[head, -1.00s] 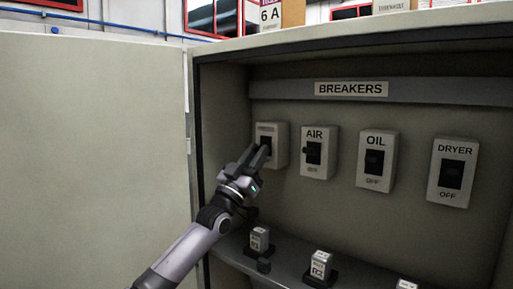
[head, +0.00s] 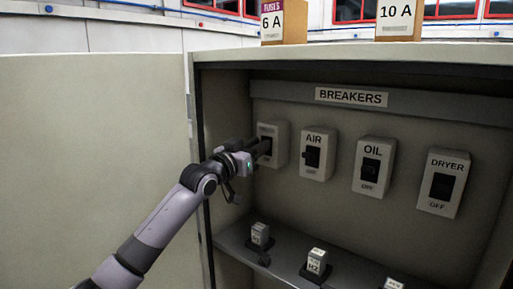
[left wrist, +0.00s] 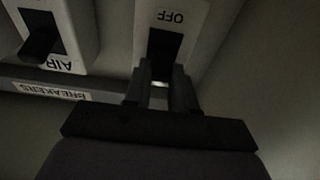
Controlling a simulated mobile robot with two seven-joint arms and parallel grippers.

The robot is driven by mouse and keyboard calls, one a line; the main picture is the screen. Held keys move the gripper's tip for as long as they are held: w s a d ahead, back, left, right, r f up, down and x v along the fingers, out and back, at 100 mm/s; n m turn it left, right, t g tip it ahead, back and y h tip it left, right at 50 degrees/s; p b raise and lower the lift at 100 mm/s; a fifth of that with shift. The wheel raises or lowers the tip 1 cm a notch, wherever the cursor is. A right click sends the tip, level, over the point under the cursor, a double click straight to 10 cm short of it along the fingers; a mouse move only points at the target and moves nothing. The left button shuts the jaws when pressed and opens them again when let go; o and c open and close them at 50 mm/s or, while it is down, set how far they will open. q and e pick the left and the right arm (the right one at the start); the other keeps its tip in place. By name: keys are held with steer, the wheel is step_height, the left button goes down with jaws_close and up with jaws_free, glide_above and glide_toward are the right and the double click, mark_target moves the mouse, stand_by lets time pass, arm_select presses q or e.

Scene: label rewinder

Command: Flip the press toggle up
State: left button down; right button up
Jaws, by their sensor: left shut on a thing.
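The leftmost breaker (head: 281,143) sits left of the AIR breaker in the head view. Its name is too small to read, and I take it for the press one. In the left wrist view its white plate (left wrist: 196,20) is upside down, with OFF at the top and a dark slot (left wrist: 163,45) below. My left gripper (head: 264,147) reaches in from the left, its fingers at this breaker's front. In the left wrist view the left gripper (left wrist: 164,75) is shut on the toggle, which the fingers mostly hide. The toggle's exact position cannot be seen. My right gripper is not in view.
The AIR (head: 317,154), OIL (head: 373,166) and DRYER (head: 442,183) breakers follow to the right under the BREAKERS sign (head: 351,97). Small labelled blocks, one of them a white block (head: 317,260), stand on the lower shelf (head: 283,268). The cabinet's left wall edge is close to my arm.

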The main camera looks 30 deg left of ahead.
arm_select(q)
steer(key=shift+r, duration=0.1)
stand_by(0.3)
steer(key=c, duration=0.9)
jaws_free()
steer(key=shift+s+a+f+b, duration=0.1)
steer(key=shift+s+b, duration=0.25)
steer(key=shift+s, duration=0.8)
steer(key=shift+s+a+f+b, duration=0.15)
steer(key=shift+s+b, duration=0.2)
steer(key=shift+s, duration=0.85)
steer(key=shift+s+a+f+b, duration=0.1)
steer(key=shift+s+b, duration=0.25)
steer(key=shift+s, duration=0.8)
steer(key=shift+d+f, duration=0.1)
